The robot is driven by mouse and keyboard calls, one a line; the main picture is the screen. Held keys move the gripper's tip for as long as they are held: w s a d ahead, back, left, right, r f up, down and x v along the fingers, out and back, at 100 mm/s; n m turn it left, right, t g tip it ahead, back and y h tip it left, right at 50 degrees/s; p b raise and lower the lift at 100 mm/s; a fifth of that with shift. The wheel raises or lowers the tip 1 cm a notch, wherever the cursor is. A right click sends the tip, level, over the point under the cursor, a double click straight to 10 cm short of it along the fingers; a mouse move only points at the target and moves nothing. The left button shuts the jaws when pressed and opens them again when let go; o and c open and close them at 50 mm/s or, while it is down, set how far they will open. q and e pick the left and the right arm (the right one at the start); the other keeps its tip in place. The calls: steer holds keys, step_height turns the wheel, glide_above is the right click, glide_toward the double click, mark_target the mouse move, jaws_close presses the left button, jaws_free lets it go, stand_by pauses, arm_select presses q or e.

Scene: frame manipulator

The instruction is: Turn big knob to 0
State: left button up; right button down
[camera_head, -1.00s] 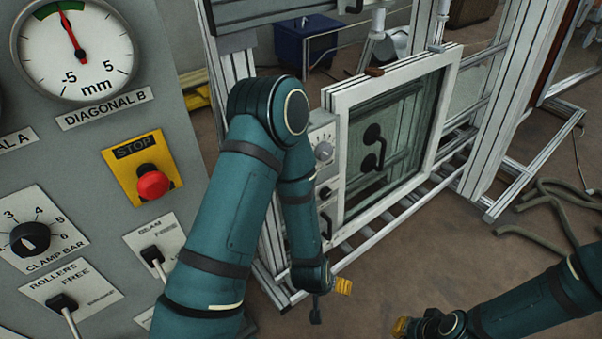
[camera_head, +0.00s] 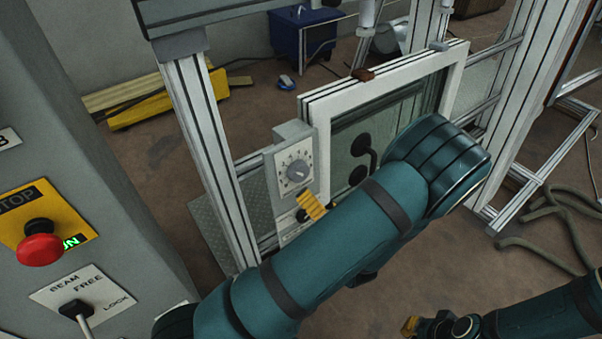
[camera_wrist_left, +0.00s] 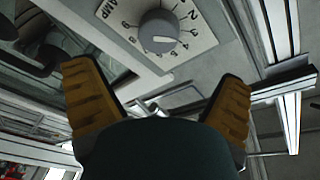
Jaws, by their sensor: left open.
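A round grey knob (camera_head: 297,171) sits on a numbered dial on the small panel beside the white-framed window. In the left wrist view the knob (camera_wrist_left: 158,30) is near the top, with a pale mark on its face; I cannot tell its exact setting. My left gripper (camera_wrist_left: 160,95) is open, its two yellow-padded fingers apart with nothing between them, and the knob shows beyond the fingertips. In the head view the left gripper (camera_head: 312,205) is just below the knob, partly hidden by my arm. My right gripper (camera_head: 410,325) is low at the right, away from the panel.
The window has dark handles (camera_head: 360,146). A metal upright (camera_head: 212,150) stands left of the panel. The console with a red stop button (camera_head: 40,243) is at far left.

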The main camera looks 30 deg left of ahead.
mark_target(302, 174)
arm_select(q)
steer(key=x, duration=1)
steer(key=shift+w+b, duration=0.1)
steer(key=shift+b, duration=0.2)
steer(key=shift+f, duration=0.1)
steer(key=c, duration=1.2)
